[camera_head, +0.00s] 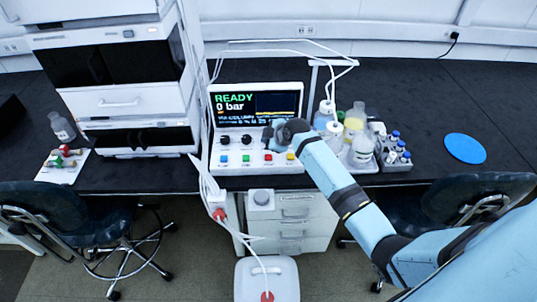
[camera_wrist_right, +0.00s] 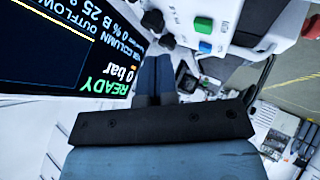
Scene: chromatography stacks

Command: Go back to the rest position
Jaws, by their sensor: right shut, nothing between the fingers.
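My right gripper (camera_head: 283,134) is in front of the right half of the white control unit (camera_head: 214,160), and its arm reaches in from the lower right. Its fingers (camera_wrist_right: 156,75) show shut and empty in the right wrist view, close to the unit's face. The gripper hides some of the unit's right-hand knobs. I cannot tell whether it touches the unit. The unit's screen (camera_head: 232,103) reads READY and 0 bar. A row of coloured buttons runs below the knobs; the green button (camera_wrist_right: 205,47) shows in the right wrist view. My left gripper is not in view.
Bottles (camera_head: 361,150) stand in a tray right of the unit, close to my right forearm, beside a vial rack (camera_head: 397,160). A blue disc (camera_head: 465,148) lies farther right on the dark bench. White tubing (camera_head: 290,52) arches above. An instrument stack (camera_head: 115,75) stands left.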

